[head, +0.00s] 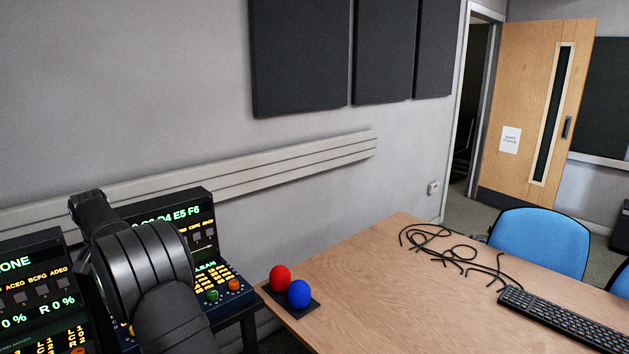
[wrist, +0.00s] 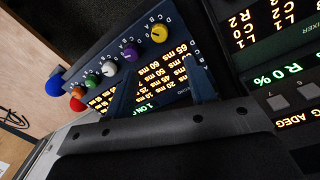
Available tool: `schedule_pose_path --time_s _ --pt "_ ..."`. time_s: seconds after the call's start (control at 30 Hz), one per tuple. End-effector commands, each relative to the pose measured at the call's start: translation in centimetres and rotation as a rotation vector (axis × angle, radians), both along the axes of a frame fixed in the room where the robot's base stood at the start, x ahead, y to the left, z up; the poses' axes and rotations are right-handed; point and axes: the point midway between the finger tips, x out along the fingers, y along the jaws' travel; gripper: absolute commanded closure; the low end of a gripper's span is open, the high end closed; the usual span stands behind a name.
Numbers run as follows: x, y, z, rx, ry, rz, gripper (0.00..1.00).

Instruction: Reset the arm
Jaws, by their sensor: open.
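My gripper (wrist: 160,76) shows in the wrist view, with its two dark fingers spread apart and nothing visible between them. The fingers are in front of a lit mixer panel (wrist: 110,85) with coloured knobs; I cannot tell whether they touch it. In the head view my black arm is at the lower left, in front of the consoles, and the fingers cannot be made out there. Several thin black cables (head: 462,257) lie loose in a tangle on the wooden table (head: 385,290).
A red ball (head: 280,279) and a blue ball (head: 299,294) sit on a small dark pad at the table's left corner. A keyboard (head: 560,320) lies at the right, near a blue chair (head: 540,238). A lit console (head: 205,245) stands close to my arm. The table's middle is clear.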

Motion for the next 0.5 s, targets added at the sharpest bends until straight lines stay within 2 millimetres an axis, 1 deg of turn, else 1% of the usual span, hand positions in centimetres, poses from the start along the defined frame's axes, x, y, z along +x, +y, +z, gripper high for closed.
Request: schedule_pose_path --time_s 0.03,0.5 --pt "0.0 -0.1 -1.1 -0.003 0.002 0.000 0.49" --pt "0.2 -0.6 -10.7 -0.003 0.003 0.000 0.49"
